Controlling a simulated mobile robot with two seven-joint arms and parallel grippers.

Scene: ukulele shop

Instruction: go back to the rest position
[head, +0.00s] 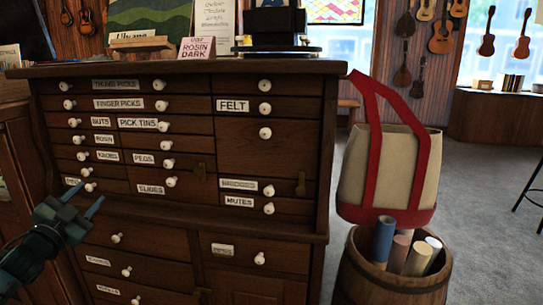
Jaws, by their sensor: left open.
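My left gripper (86,199) is at the lower left of the head view, in front of the dark wooden drawer cabinet (190,240). Its two fingers are apart and nothing shows between them. The fingers point up toward the small white knobs at the cabinet's left side. I cannot tell whether a fingertip touches the cabinet. The visible drawers look shut. My right gripper is not in the view.
A barrel (375,285) with several rolled tubes stands right of the cabinet, below a beige bag (385,165) with red straps. Signs and a dark device (275,27) stand on the cabinet top. Grey floor (480,200) is open at the right.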

